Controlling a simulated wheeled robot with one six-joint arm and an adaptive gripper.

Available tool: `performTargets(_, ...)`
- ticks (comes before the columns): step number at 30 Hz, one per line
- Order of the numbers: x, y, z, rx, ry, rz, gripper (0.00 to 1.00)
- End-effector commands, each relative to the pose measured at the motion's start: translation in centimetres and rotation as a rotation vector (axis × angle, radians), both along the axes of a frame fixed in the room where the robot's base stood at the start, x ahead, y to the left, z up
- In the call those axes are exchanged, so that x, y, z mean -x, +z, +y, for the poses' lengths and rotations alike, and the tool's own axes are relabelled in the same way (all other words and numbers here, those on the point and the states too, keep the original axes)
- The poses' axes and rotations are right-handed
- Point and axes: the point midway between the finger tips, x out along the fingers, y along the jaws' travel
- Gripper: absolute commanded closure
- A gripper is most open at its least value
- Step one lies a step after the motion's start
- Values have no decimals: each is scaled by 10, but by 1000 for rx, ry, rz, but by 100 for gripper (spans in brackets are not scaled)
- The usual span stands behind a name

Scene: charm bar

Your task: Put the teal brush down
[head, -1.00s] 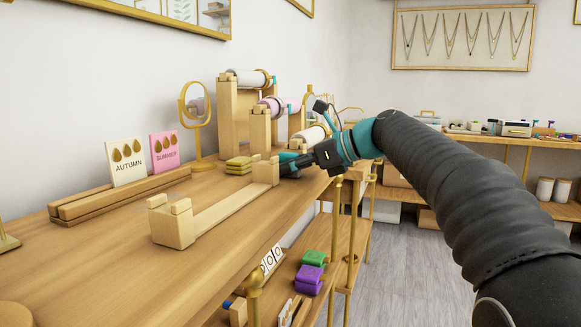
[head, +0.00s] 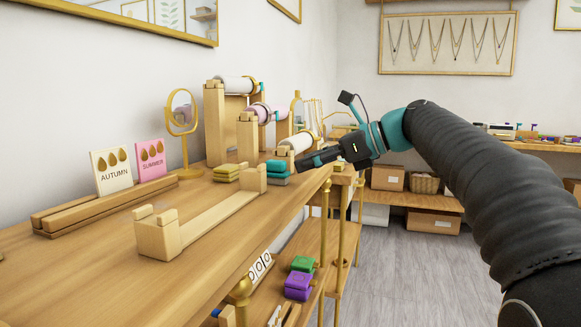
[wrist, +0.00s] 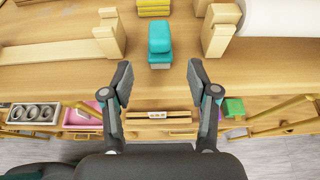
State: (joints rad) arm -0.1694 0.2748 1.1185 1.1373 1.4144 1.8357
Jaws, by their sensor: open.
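The teal brush (head: 276,166) rests on the wooden counter, a teal block over a grey underside. In the wrist view the teal brush (wrist: 159,38) lies just beyond my fingertips, between two pale wooden end blocks and apart from both. My gripper (wrist: 160,78) is open with nothing between its fingers. In the head view my gripper (head: 300,164) is at the counter's front edge, right of the brush and clear of it. My far finger is hard to make out there.
Yellow blocks (head: 228,172) lie left of the brush. A low wooden rack (head: 160,235) stands on the counter to the left, and a bracelet stand with a white roll (head: 297,142) is behind. A lower shelf holds green (head: 303,264) and purple (head: 298,285) items.

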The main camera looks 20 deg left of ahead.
Motion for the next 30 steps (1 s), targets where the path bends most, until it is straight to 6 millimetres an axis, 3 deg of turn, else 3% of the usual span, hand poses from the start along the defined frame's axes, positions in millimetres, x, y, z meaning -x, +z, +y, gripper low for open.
performTargets(7,2,13,-30,-1,-1,-2,40)
performTargets(20,6,13,-37,11,0,-17,40)
performTargets(25,27,-6,-57,129,-5,-170,40)
performTargets(30,71,-53,-98,374,51,-436,40)
